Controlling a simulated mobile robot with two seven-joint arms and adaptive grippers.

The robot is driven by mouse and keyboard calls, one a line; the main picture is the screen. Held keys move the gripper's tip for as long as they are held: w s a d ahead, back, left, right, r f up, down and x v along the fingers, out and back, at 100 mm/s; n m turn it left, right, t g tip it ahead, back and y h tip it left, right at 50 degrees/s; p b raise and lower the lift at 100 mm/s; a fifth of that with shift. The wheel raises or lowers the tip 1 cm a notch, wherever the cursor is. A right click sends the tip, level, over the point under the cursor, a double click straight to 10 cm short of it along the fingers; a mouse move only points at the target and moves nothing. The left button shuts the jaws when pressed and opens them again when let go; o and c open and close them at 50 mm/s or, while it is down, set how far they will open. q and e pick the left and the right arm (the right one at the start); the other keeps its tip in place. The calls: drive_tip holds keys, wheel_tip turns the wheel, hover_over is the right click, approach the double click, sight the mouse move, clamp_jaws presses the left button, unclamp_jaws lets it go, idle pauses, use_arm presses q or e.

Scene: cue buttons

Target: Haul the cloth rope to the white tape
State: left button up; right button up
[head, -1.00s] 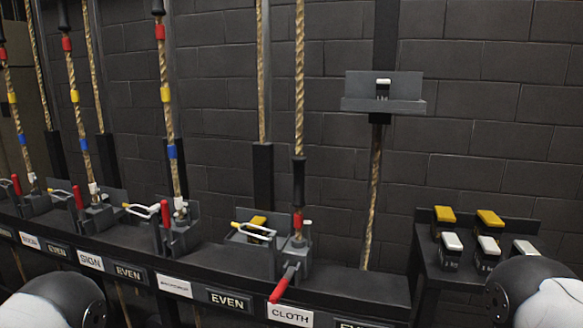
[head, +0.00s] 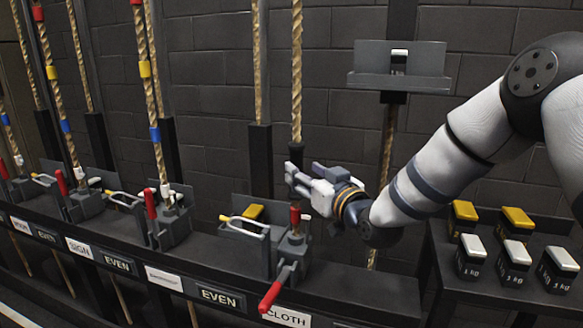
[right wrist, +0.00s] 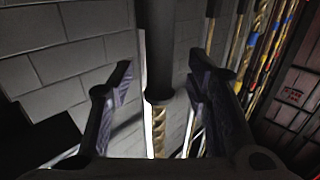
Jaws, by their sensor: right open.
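The cloth rope (head: 297,70) hangs above the lock stand over the CLOTH label (head: 287,316). A red band (head: 295,216) shows on this rope at the lock. I see no white tape on it. The red lock handle (head: 272,291) points down and outward. My left gripper is out of view.
Neighbouring ropes with coloured bands (head: 145,69) and lock stands (head: 166,222) line the rail to the left. A wall shelf (head: 400,80) holds one block. Right, a dark side table carries yellow-topped (head: 515,221) and white-topped weights (head: 473,258).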

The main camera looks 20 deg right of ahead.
sight(300, 167)
drive_tip(key=w, duration=0.3)
drive_tip(key=w+a, duration=0.1)
drive_tip(key=shift+w+f+b, duration=0.25)
drive_tip(key=shift+b, duration=0.1)
drive_tip(key=shift+w+r, duration=0.15)
drive_tip(key=shift+w, duration=0.1)
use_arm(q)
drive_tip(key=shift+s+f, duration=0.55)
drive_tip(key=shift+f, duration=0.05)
use_arm(e)
drive_tip(key=shift+c, duration=0.6)
clamp_jaws()
drive_tip(key=shift+r, duration=0.1)
